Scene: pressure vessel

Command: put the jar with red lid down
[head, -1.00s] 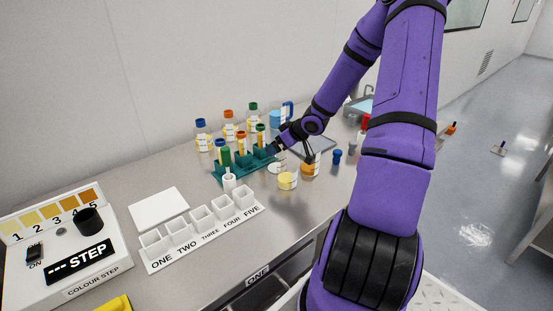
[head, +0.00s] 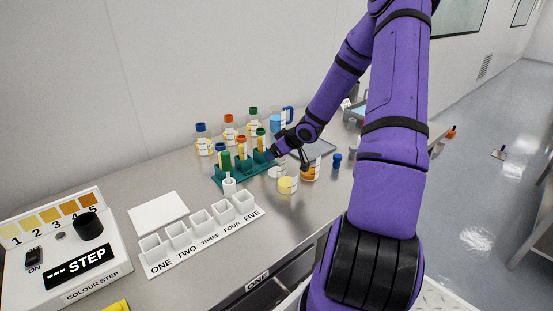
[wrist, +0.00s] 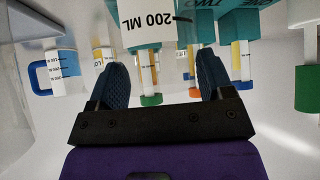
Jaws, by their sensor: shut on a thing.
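My gripper (head: 289,157) is low over the bench, just right of the teal rack, with its fingers apart around a clear vessel. In the wrist view, where the scene shows upside down, this clear vessel (wrist: 148,30) marked "200 ML" lies between the two dark blue fingers (wrist: 160,72). No red lid shows on it. No jar with a red lid is visible now; my arm covers part of the bench's right side. I cannot tell whether the vessel touches the bench.
A yellow-filled beaker (head: 288,185) and an orange-filled jar (head: 311,171) stand close by. The teal rack (head: 218,181) holds capped tubes; capped bottles (head: 229,131) stand behind it. A blue cap (head: 337,161) is at right. A row of white cups (head: 201,222) is in front.

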